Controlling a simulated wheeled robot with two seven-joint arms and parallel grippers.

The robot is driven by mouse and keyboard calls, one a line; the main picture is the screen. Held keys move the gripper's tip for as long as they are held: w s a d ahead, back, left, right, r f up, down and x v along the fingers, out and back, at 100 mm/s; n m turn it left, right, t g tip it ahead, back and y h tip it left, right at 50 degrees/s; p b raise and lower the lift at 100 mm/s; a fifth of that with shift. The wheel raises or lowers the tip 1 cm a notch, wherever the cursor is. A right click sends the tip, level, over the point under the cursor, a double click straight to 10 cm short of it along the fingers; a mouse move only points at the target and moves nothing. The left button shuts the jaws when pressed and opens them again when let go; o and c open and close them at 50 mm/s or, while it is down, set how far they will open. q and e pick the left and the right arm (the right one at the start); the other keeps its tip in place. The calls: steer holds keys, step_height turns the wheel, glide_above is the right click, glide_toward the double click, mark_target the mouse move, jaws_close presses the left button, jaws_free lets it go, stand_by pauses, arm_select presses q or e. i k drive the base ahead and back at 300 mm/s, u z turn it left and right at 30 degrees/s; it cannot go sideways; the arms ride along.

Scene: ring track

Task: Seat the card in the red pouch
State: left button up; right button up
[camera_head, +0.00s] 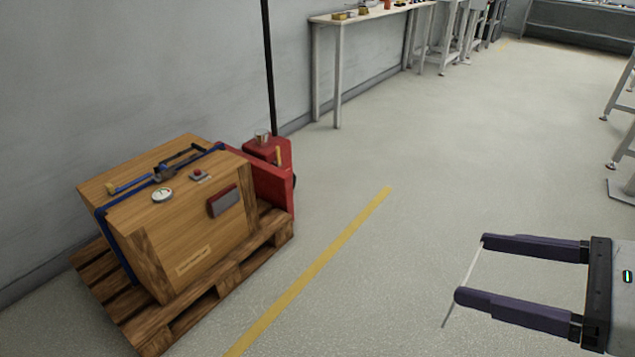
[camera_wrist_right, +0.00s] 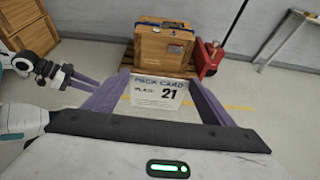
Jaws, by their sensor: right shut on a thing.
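My right gripper (camera_head: 474,268) is shut on a thin white card (camera_head: 450,314), seen nearly edge-on in the head view. In the right wrist view the card (camera_wrist_right: 158,92) faces me between the fingers and bears dark print with a large "21". The red pouch (camera_head: 223,201), a grey panel with a red rim, is on the near side of a wooden crate (camera_head: 181,250). The card is well to the right of the pouch, apart from it. My left gripper (camera_wrist_right: 82,82) shows at the left of the right wrist view, too small to tell its opening.
The crate stands on a wooden pallet (camera_head: 222,292), with a blue strap, a gauge (camera_head: 162,195) and a small red button box (camera_head: 200,175) on top. A red pallet jack (camera_head: 272,188) stands behind it. The floor between gripper and pallet is clear, with a yellow line (camera_head: 310,270).

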mark_target(228, 208)
steer(key=u, duration=0.5)
steer(key=i, duration=1.05)
steer(key=u, duration=1.15)
steer(key=i, duration=0.2)
steer(key=u, duration=0.1)
